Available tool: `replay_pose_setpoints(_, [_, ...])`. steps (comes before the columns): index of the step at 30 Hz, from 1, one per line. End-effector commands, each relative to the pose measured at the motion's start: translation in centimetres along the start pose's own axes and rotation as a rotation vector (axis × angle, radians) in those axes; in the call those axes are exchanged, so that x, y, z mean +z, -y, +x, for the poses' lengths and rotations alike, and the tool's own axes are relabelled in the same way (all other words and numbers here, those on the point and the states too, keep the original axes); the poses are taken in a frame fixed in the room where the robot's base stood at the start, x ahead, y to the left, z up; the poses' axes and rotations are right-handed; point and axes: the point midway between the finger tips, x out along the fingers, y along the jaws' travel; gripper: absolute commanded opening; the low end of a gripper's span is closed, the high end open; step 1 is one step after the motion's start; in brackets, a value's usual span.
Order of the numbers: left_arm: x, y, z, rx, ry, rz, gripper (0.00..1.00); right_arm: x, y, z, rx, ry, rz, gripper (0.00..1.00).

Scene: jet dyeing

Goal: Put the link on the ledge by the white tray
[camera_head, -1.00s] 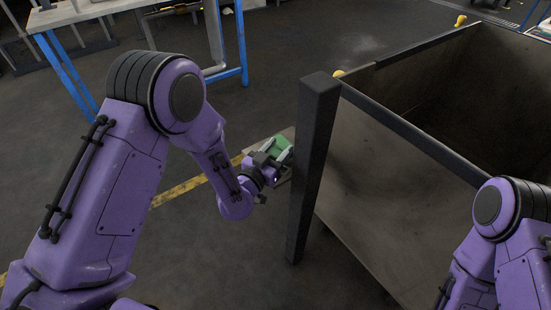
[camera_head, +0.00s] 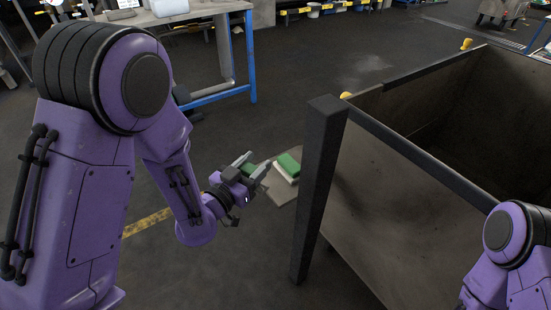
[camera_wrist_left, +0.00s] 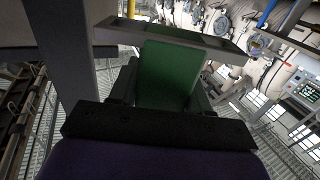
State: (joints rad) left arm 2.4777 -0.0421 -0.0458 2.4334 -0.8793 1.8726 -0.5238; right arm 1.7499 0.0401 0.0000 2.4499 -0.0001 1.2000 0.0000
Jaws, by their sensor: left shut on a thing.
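My left gripper (camera_head: 252,166) is shut on a green block (camera_wrist_left: 168,75), which I take to be the link. The block also shows between the fingers in the head view (camera_head: 248,169). In the wrist view it stands up between the jaws, its lower part hidden by the gripper. The gripper is in mid-air left of the dark post. A whitish box (camera_head: 170,7) at the top edge, on the blue-legged table, may be the white tray. I cannot tell which surface is the ledge. My right gripper is out of view.
A dark post (camera_head: 318,190) and a large open metal bin (camera_head: 375,205) stand to the right. Beyond the gripper, a green and white piece (camera_head: 288,165) is by a pale board (camera_head: 279,187). The blue-legged table (camera_head: 250,60) is at upper left. Open floor lies between.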

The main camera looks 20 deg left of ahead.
Motion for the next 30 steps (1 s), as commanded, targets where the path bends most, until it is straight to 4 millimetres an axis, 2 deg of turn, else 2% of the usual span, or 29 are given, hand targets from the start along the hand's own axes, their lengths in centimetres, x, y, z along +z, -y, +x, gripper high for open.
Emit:
replay_pose_setpoints(2, [0.3,0.9,-2.0,-0.002,0.001,0.002,0.09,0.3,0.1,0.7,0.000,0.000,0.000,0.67])
replay_pose_setpoints(4, [-0.8,1.3,-3.3,0.001,0.006,0.001,0.09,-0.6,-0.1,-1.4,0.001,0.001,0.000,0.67])
replay_pose_setpoints(7, [-0.8,2.1,-5.1,-0.001,0.010,-0.002,0.09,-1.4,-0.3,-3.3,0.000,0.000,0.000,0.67])
replay_pose_setpoints(15, [-0.3,3.7,-8.9,0.000,0.001,0.001,0.09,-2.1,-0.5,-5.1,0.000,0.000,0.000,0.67])
replay_pose_setpoints(20, [-0.1,4.1,-9.9,-0.002,0.000,0.001,0.09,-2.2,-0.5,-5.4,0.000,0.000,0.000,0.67])
replay_pose_setpoints(26, [0.2,4.1,-10.0,0.001,-0.001,0.000,0.09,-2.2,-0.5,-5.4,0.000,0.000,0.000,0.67])
replay_pose_setpoints(29, [0.8,4.3,-9.0,-0.045,-0.003,0.000,0.09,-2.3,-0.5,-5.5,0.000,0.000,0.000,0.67])
replay_pose_setpoints(30, [0.4,4.0,-8.3,-0.069,-0.004,0.000,0.09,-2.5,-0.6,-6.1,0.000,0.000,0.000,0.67])
